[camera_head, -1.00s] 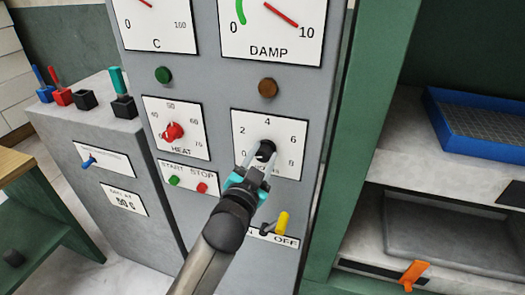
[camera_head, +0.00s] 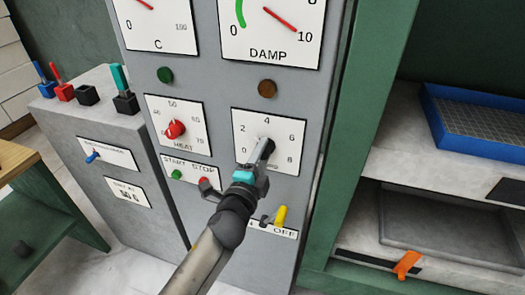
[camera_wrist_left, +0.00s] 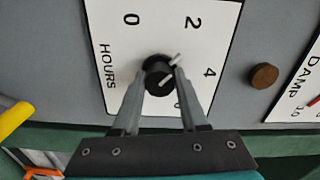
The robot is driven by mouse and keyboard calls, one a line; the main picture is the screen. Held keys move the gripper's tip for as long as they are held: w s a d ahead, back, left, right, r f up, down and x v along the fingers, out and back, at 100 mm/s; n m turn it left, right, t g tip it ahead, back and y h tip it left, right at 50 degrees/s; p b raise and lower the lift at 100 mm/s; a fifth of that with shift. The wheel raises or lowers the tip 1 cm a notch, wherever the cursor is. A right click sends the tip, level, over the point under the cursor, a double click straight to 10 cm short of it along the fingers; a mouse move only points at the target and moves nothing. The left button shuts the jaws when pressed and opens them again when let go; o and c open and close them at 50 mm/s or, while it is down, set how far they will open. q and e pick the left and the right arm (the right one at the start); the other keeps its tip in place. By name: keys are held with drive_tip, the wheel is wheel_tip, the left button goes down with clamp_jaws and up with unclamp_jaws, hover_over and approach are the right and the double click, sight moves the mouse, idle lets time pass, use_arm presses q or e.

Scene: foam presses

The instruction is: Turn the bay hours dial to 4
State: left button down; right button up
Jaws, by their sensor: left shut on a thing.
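The hours dial is a black knob (camera_wrist_left: 159,76) on a white plate (camera_wrist_left: 125,55) marked 0 to 8. It also shows in the head view, where the fingers partly cover the knob (camera_head: 267,144). In the left wrist view a white mark on the knob slants up and right, toward the side of the 2 and 4; I cannot tell the exact reading. My left gripper (camera_head: 262,152) is shut on the knob, with one finger on each side of it in the left wrist view (camera_wrist_left: 161,82). My right gripper is in neither view.
Close by on the panel are the red heat dial (camera_head: 175,129), the green start button (camera_head: 177,174), the red stop button (camera_head: 204,182) and a yellow-handled lever (camera_head: 281,216). To the right, a shelf holds a blue tray (camera_head: 470,130).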

use_arm(q)
drive_tip(key=m, duration=0.4)
drive_tip(key=shift+m+p, duration=0.3)
drive_tip(key=shift+p, duration=0.1)
drive_tip(key=shift+m+p, duration=0.4)
drive_tip(key=shift+m, duration=2.1)
drive_tip(key=shift+c, duration=2.2)
unclamp_jaws()
drive_tip(key=shift+s, duration=0.1)
drive_tip(key=b+v, duration=0.1)
drive_tip(key=v, duration=1.4)
